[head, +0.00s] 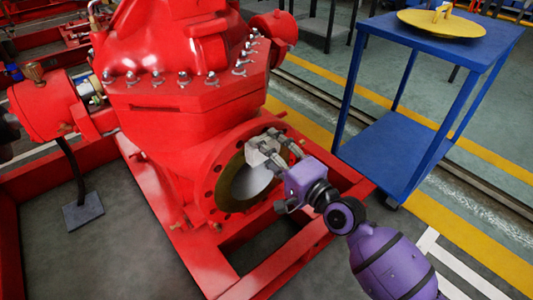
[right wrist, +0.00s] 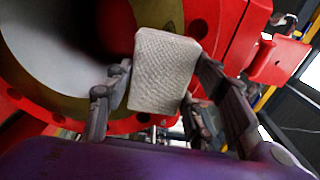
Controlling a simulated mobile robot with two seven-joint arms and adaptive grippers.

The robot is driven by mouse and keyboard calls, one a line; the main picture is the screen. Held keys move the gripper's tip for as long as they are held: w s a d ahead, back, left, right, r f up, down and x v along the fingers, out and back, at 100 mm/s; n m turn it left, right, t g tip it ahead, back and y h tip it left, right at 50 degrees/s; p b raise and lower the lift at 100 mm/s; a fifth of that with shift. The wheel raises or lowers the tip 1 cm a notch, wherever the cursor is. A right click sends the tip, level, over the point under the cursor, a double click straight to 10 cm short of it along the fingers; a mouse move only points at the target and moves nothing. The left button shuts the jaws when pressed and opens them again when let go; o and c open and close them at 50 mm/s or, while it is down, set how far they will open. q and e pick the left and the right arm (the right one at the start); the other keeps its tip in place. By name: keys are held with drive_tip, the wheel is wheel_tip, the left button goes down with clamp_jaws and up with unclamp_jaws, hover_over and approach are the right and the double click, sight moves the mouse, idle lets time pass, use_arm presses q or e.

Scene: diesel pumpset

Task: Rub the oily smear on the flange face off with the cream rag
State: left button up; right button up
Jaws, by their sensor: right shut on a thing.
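The red pump's round flange (head: 207,186) faces right, with bolt holes around an olive-gold face ring (head: 229,180) and a pale open bore (head: 250,184). My right gripper (head: 274,147) is at the upper right of this ring, shut on the cream rag (head: 259,152). In the right wrist view the rag (right wrist: 163,70) is a flat woven pad between the two fingers, in front of the ring (right wrist: 75,105). I cannot tell whether it touches the face. No distinct smear can be made out; the rag and gripper hide part of the ring. My left gripper is not in view.
A blue trolley (head: 395,150) with a yellow disc (head: 441,23) on top stands at the right. A red base frame (head: 290,262) runs below the flange. Grey floor is open at the lower left.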

sight(276, 146)
drive_tip(key=shift+w+d+b, duration=0.5)
drive_tip(key=shift+d, duration=0.15)
drive_tip(key=shift+w+d+b, duration=0.45)
drive_tip(key=shift+d, duration=0.2)
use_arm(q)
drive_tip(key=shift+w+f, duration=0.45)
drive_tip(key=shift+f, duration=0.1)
use_arm(e)
drive_tip(key=shift+s+a+r+p, duration=0.15)
drive_tip(key=shift+s+a+p, duration=0.45)
drive_tip(key=shift+p, duration=0.6)
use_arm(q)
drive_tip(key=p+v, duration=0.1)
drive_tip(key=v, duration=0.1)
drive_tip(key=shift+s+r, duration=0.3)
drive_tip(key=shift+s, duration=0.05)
use_arm(e)
drive_tip(key=shift+s+a, duration=0.35)
drive_tip(key=shift+a, duration=0.35)
